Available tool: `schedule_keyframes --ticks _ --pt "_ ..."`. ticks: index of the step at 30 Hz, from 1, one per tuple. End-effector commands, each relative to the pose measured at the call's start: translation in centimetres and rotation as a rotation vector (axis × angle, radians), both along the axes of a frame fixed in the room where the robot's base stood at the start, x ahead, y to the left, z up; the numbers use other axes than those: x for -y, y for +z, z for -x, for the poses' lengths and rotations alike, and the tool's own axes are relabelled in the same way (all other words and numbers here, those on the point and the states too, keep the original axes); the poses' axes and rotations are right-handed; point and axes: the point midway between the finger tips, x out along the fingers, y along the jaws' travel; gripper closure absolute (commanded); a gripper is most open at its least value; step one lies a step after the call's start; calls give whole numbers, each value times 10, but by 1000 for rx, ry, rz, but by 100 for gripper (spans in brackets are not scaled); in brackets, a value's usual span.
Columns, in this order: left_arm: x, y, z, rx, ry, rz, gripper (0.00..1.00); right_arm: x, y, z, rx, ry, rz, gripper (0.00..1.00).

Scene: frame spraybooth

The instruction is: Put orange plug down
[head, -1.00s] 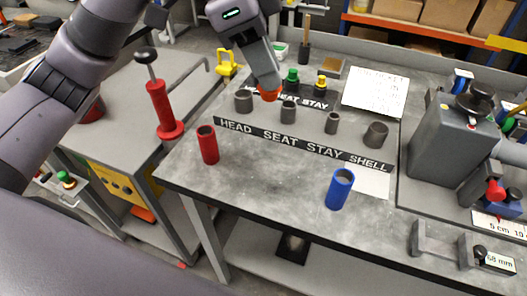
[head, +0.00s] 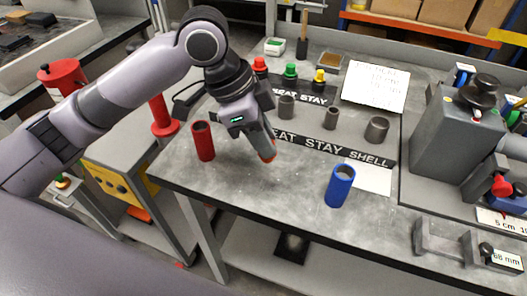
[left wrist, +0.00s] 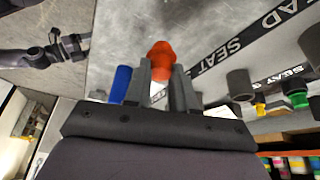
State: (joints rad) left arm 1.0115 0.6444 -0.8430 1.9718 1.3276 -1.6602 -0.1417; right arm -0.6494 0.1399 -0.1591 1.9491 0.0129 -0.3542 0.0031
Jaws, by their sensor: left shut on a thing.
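My left gripper (head: 267,150) is shut on the orange plug (head: 269,156), just in front of the label strip reading HEAD SEAT STAY SHELL (head: 340,153). In the left wrist view the orange plug (left wrist: 160,52) shows between the two fingertips. It is low over the grey bench (head: 240,185); I cannot tell whether it touches. In the left wrist view, a dark jointed arm (left wrist: 40,55), likely my right one, shows at the upper left. Its jaws are too small to judge.
A red tube (head: 203,142) stands left of the gripper and a blue tube (head: 339,187) right of it. Grey tubes (head: 376,130) stand behind the strip. Red (head: 260,66), green (head: 291,73) and yellow (head: 319,80) plugs stand further back. Bench front between the tubes is clear.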

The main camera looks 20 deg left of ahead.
Motion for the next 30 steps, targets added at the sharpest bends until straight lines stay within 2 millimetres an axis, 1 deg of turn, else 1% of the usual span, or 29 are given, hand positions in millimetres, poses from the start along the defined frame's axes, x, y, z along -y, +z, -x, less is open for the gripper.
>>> schedule_keyframes --ticks 6,7,9,18,19,20,21,30 --pt "-1 -34 1 -5 0 -1 100 0 -5 0 0 0 0 28" --pt "-1 -37 1 -4 1 -2 100 0 -5 0 0 0 0 28" --pt "0 -40 0 -2 1 -1 100 0 -5 0 0 0 0 28" --pt "0 -41 0 -2 1 -1 100 0 -4 0 0 0 0 28" --pt "0 -42 0 -2 1 -1 72 0 -4 0 0 0 0 28" --pt "0 -42 0 -2 1 -1 62 0 -4 0 0 0 0 28" --pt "0 -42 0 -2 1 -1 50 0 -4 0 0 0 0 28" --pt "0 -41 0 -2 1 -1 50 0 -4 0 1 0 0 28"
